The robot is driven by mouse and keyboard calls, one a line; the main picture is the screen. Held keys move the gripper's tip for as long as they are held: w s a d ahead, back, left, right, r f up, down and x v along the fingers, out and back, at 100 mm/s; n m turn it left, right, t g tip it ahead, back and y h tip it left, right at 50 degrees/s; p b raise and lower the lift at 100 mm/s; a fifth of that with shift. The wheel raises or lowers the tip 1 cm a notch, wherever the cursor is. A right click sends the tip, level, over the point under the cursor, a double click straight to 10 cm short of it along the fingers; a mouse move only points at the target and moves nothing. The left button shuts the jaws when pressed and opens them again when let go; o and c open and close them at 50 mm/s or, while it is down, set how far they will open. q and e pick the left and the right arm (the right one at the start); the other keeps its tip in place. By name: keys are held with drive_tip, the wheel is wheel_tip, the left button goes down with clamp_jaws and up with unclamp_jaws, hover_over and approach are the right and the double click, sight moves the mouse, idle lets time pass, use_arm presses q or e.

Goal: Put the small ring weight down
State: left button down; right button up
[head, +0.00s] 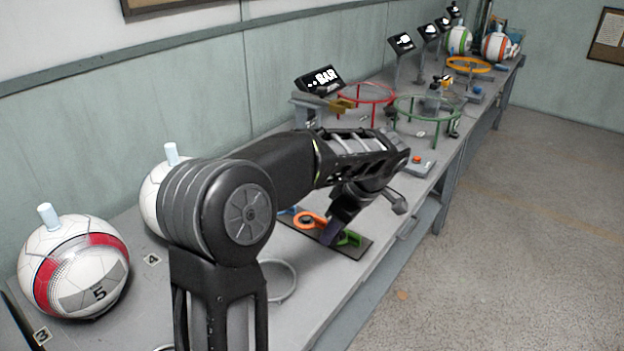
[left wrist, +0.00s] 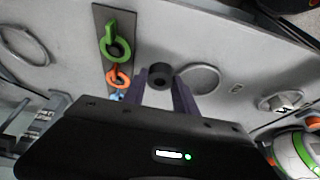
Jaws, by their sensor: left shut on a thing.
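The small ring weight (left wrist: 160,75) is a short black cylinder with a hole. In the left wrist view it sits between the tips of my left gripper (left wrist: 161,83), which is shut on it. In the head view my left gripper (head: 333,232) points down over the bench near the dark strip with coloured hooks, and its own arm and hand hide the weight. I cannot tell whether the weight touches the bench. My right gripper is not in view.
The dark strip (left wrist: 127,51) carries green (left wrist: 118,48), orange (left wrist: 118,78) and blue pieces. A flat grey ring (left wrist: 200,78) lies beside the weight. Balls (head: 75,268) stand at the left; red (head: 366,88) and green (head: 425,99) hoop stands are farther along the bench.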

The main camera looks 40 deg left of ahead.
use_arm(q)
drive_tip(key=shift+f, duration=0.1)
hover_over(327, 269)
drive_tip(key=d, duration=0.2)
drive_tip(key=shift+a+f, duration=0.15)
drive_tip(key=shift+f, duration=1.1)
drive_tip(key=shift+a+f, duration=0.1)
drive_tip(key=shift+f, duration=1.1)
drive_tip(key=shift+f+b, duration=0.35)
drive_tip(key=shift+f, duration=2.15)
drive_tip(key=shift+f, duration=0.1)
drive_tip(key=c, duration=1)
unclamp_jaws()
drive_tip(key=shift+o, duration=0.2)
